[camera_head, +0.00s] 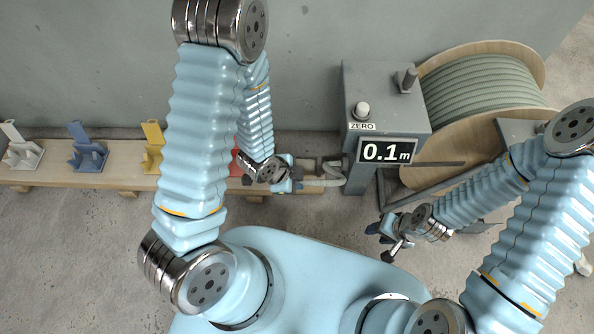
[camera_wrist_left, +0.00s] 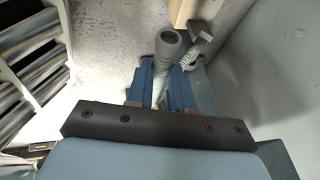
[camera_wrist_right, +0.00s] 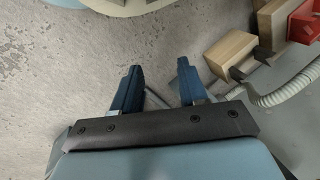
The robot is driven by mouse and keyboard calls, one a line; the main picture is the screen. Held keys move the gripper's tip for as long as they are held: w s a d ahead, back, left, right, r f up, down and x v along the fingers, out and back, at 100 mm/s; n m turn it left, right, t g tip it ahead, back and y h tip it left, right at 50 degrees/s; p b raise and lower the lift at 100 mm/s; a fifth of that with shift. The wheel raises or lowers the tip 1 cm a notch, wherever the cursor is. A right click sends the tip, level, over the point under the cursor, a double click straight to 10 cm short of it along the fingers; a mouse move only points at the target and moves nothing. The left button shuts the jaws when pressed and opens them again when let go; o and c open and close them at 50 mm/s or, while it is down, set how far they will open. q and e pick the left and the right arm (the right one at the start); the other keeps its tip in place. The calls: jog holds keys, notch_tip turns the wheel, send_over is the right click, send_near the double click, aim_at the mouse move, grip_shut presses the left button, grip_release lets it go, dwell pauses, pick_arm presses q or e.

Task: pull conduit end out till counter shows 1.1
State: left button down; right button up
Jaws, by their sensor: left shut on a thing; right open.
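The counter display (camera_head: 387,151) on the grey measuring box (camera_head: 365,90) reads 0.1 m. Grey corrugated conduit (camera_head: 328,181) comes from the box's left side at the end of the wooden bench. My left gripper (camera_head: 290,178) is beside the box. In the left wrist view its fingers (camera_wrist_left: 165,85) are shut on the conduit, whose grey open end (camera_wrist_left: 174,46) sticks out beyond them. My right gripper (camera_head: 383,231) is open and empty, below and in front of the box. Its blue fingertips (camera_wrist_right: 157,80) show apart in the right wrist view.
The reel (camera_head: 485,85) of grey-green conduit stands right of the box. The ZERO button (camera_head: 362,110) is on top. The bench (camera_head: 110,181) runs left with white (camera_head: 22,148), blue (camera_head: 88,150) and yellow (camera_head: 153,145) holders. A red one is partly hidden by my left arm.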

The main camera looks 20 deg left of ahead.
notch_tip(320, 180, up, 11)
jog(key=a+p, duration=0.2)
jog(key=p, duration=0.8)
jog(key=shift+s, duration=0.4)
jog(key=shift+f, duration=0.1)
dwell(0.6)
